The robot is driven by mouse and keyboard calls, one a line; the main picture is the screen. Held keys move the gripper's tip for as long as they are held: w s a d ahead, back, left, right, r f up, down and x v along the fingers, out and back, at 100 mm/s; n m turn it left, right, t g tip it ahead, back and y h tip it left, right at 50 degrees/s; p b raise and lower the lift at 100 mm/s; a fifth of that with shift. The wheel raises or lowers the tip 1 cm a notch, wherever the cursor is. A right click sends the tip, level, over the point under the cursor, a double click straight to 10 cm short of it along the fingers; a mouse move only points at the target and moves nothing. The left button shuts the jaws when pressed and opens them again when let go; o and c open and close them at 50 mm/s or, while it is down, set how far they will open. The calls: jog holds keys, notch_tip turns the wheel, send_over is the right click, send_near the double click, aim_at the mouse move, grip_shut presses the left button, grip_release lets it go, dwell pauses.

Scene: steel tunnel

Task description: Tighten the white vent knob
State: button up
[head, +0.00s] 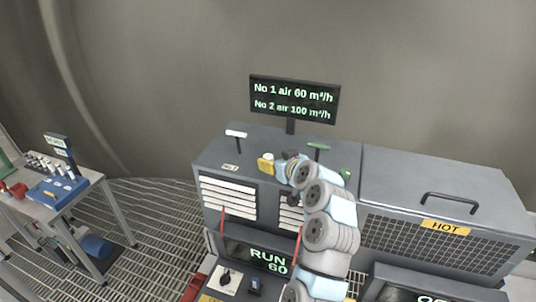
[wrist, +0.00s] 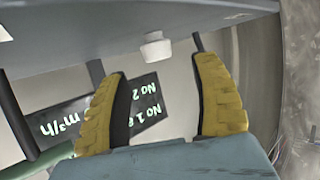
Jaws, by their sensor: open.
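The white vent knob (wrist: 155,48) is a small round knob on the grey cabinet top, which appears upside down in the wrist view. It lies ahead of my open gripper (wrist: 160,66), between the lines of the two yellow fingers. The fingers appear apart from it, with a gap on both sides. In the head view my gripper (head: 266,162) is low over the cabinet top; the knob cannot be made out there.
A white T-handle (head: 236,134) stands left of my gripper and a green T-handle (head: 318,147) stands right. The airflow display (head: 293,98) rises behind. A green knob (head: 346,173) sits near my arm. A cover labelled HOT (head: 446,227) is to the right.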

aim_at(269, 157)
jog(key=shift+p+x, duration=0.5)
jog(key=shift+x, duration=1)
jog(key=shift+w+a, duration=0.1)
jog(key=shift+w, duration=0.2)
jog(key=shift+p+x, duration=0.35)
jog(key=shift+x, duration=0.4)
jog(key=shift+f, duration=0.15)
grip_shut()
